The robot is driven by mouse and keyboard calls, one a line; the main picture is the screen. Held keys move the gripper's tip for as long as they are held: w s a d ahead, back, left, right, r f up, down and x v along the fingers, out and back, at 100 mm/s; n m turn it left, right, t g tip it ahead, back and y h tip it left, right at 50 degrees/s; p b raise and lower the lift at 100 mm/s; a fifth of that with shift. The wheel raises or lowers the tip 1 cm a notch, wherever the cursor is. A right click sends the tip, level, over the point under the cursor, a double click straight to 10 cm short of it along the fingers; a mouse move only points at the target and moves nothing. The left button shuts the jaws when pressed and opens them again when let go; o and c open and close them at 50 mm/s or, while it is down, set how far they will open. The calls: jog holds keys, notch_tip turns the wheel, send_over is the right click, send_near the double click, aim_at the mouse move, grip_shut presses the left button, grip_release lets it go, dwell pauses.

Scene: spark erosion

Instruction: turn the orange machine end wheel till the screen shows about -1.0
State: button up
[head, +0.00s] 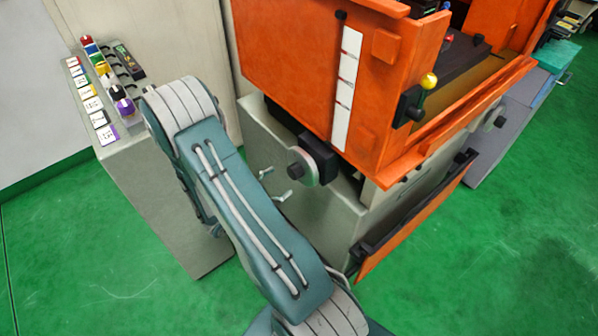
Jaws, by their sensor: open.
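The orange machine (290,60) stands at the upper middle on a pale grey base. A round grey wheel (312,160) with a dark hub sits on the end of the machine, below the orange housing, against a black block. Two small silver handles (284,196) show just left of and below the wheel. No screen with a readable number shows. My gripper is not in view; my teal arm runs from the bottom up to the left, and its far end is hidden behind its own links.
A grey cabinet (165,200) at the left bears coloured knobs (102,68) and labels. A yellow-knobbed lever (428,82) juts from the machine's front. An orange-faced panel (415,228) sticks out low on the right. Green floor (480,270) is clear at right.

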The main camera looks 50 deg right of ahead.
jog(key=v, duration=0.5)
jog(key=shift+w+a, duration=0.15)
jog(key=shift+a, duration=0.2)
dwell(0.5)
jog(key=s+a+r+m+t+y, duration=0.4)
jog(key=a+r+m+y, duration=0.2)
jog(key=r, duration=0.7)
jog(key=s+a+r+m+t+y, duration=0.4)
jog(key=a+r+y, duration=0.7)
jog(key=a, duration=0.3)
jog(key=shift+s+a+r+m+t+y, duration=0.2)
jog(key=shift+r+m+t+y, duration=0.1)
jog(key=shift+r+m+t, duration=0.7)
jog(key=shift+f, duration=0.15)
